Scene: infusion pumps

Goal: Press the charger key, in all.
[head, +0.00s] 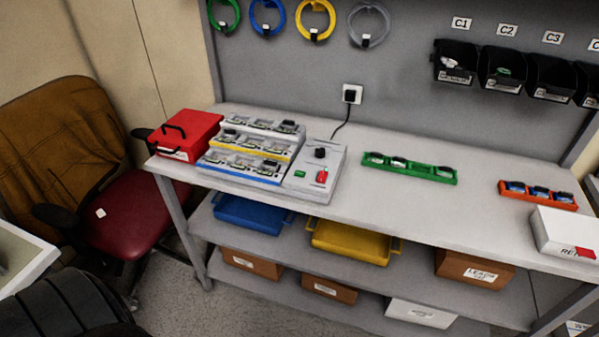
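The charger (243,150) stands on the left part of the bench. It has stepped rows edged in white, yellow and blue, with small pale and dark items in their slots. At its right side is a grey control box (315,172) with a black knob (320,153), a small green key (300,174) and a red key or switch (322,176). Which one is the charger key cannot be read. A black cord runs from the box to a wall socket (352,94). Neither of my grippers is in view.
On the bench (400,200) are a red box (190,134), a green tray (410,168), an orange tray (538,195) and a white box (565,232). Black bins (502,68) hang behind. A chair (115,205) stands left. The bench front is clear between charger and white box.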

